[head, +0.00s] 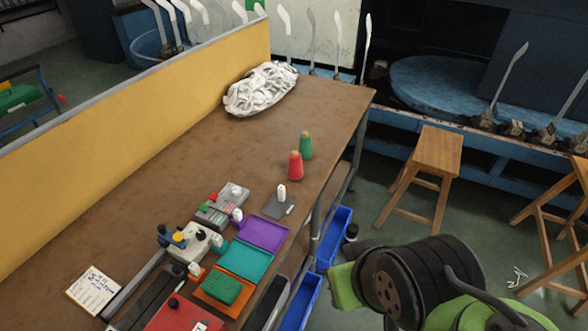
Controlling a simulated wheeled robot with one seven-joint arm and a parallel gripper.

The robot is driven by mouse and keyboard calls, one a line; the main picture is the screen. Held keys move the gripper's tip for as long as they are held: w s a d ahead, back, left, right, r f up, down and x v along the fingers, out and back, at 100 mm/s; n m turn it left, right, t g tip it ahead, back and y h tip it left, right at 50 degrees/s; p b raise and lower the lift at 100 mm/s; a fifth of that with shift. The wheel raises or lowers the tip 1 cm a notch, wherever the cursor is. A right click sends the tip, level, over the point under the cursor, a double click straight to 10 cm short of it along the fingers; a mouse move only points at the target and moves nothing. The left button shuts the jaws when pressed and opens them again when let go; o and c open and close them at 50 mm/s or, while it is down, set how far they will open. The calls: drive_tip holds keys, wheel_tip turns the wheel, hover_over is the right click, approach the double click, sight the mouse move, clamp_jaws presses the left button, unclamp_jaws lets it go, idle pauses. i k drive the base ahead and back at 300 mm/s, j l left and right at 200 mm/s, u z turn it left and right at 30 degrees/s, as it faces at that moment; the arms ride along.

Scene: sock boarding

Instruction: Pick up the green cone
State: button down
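The green cone (306,146) stands upright on the brown table (190,146), near its right edge. It is a thread cone with a tan tip. A red cone (295,167) stands just in front of it and slightly to the left, close beside it. The lower part of the green cone's left side is close to the red cone in the picture. My black and green arm shows at the lower right, well apart from both cones. My gripper itself is not in view, so its fingers cannot be seen.
A white cloth bundle (260,89) lies at the table's back. A yellow partition (140,136) runs along the left. Coloured trays, including a purple one (263,233), fill the front. A wooden stool (436,152) stands right of the table. The tabletop left of the cones is clear.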

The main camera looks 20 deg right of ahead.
sight(305, 146)
drive_tip(key=l+u, duration=0.25)
drive_tip(key=i+l+u, duration=0.15)
drive_tip(key=l+u, duration=1.1)
drive_tip(key=l, duration=0.15)
drive_tip(key=i+l+u, duration=0.3)
drive_tip(key=k+l, duration=0.05)
drive_tip(key=k, duration=0.05)
